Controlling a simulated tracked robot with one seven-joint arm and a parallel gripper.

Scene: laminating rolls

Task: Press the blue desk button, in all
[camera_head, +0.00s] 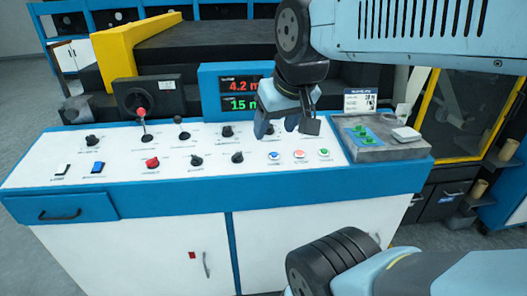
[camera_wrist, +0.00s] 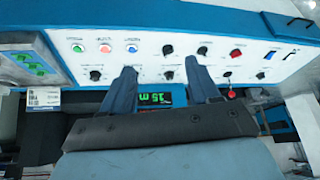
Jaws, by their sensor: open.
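The small round blue button (camera_head: 274,155) is on the white top of the control desk (camera_head: 120,205), left of a red-orange button (camera_head: 299,155) and a green button (camera_head: 324,153). In the wrist view, which looks upside down, the blue button (camera_wrist: 131,46) is beyond the left fingertip. A blue rocker switch (camera_head: 98,167) sits farther left on the desk. My gripper (camera_head: 288,124) is open and empty, its fingers above the desk behind the row of buttons. Both fingers show spread in the wrist view (camera_wrist: 159,72). No contact with the blue button shows.
Several black knobs (camera_head: 196,160), a red knob (camera_head: 152,162) and a red-topped lever (camera_head: 141,113) stand on the desk. A display (camera_head: 238,90) rises behind my gripper. A grey panel with green buttons (camera_head: 375,150) is to the right.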

